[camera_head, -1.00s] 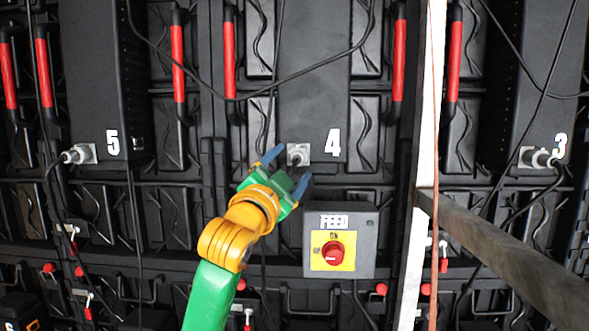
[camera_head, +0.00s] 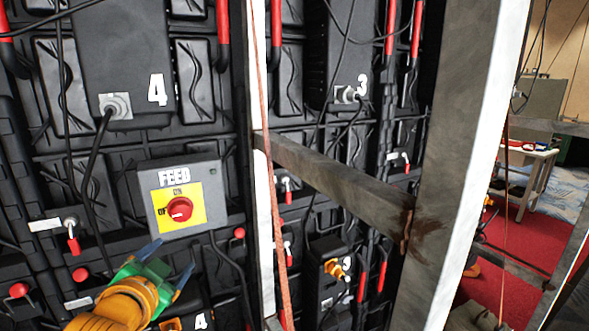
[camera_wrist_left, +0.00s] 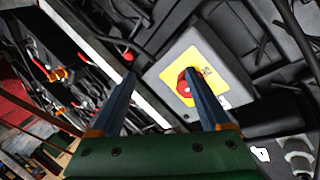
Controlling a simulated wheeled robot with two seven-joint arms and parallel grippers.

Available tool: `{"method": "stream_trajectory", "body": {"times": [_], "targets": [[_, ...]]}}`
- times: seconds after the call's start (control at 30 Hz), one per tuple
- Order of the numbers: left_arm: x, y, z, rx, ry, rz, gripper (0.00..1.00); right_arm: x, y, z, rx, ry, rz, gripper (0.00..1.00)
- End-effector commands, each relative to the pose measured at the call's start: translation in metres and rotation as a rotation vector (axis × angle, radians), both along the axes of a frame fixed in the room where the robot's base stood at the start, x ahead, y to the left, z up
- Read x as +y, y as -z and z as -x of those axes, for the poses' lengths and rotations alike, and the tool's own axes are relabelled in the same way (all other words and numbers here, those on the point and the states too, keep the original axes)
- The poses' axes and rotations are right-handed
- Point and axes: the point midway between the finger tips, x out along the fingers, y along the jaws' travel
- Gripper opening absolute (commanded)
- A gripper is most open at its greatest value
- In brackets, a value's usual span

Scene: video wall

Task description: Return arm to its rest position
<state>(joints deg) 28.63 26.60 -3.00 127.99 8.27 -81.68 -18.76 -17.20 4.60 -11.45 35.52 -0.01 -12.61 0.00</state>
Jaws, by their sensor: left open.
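My left gripper (camera_head: 169,256) is open and empty at the lower left of the head view, below the FEED switch box. In the left wrist view its two blue fingers (camera_wrist_left: 160,80) are apart with nothing between them. The grey FEED box (camera_head: 214,191) has a yellow plate and a red knob (camera_head: 179,208). In the wrist view the knob (camera_wrist_left: 183,87) lies behind the right finger in the line of sight. Panel 4 (camera_head: 125,50) has a socket (camera_head: 116,105) with a black cable hanging from it. My right gripper is not in view.
A grey diagonal beam (camera_head: 340,182) and a wide metal post (camera_head: 455,165) stand in front of the wall at the right. A thin white post (camera_head: 258,150) stands right of the FEED box. A white table (camera_head: 525,160) stands behind at the far right.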

Motion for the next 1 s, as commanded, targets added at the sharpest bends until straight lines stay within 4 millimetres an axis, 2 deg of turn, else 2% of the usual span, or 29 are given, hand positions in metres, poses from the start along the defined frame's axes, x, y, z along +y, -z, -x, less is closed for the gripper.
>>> {"method": "stream_trajectory", "body": {"times": [0.03, 0.1, 0.2, 0.3, 0.4, 0.6, 0.83, 1.0], "targets": [[-0.012, 0.05, 0.013, 0.11, 0.005, 0.054, 0.8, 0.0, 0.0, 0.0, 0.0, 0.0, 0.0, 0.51], [-0.028, 0.112, 0.039, 0.255, -0.002, 0.134, 0.8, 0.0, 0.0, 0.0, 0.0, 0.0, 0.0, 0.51], [-0.045, 0.177, 0.084, 0.432, -0.032, 0.232, 0.8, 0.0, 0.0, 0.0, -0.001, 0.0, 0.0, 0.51], [-0.058, 0.223, 0.129, 0.577, -0.075, 0.312, 0.8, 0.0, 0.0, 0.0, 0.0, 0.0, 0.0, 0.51], [-0.069, 0.256, 0.174, 0.704, -0.124, 0.38, 0.8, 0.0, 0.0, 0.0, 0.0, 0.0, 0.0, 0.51], [-0.087, 0.297, 0.265, 0.937, -0.248, 0.497, 0.8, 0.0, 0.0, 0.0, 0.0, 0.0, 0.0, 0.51], [-0.088, 0.384, 0.261, 0.991, -0.257, 0.484, 0.8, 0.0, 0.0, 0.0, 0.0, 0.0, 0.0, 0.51], [-0.086, 0.457, 0.281, 1.039, -0.264, 0.47, 0.8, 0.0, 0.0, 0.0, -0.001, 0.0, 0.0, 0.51]]}}
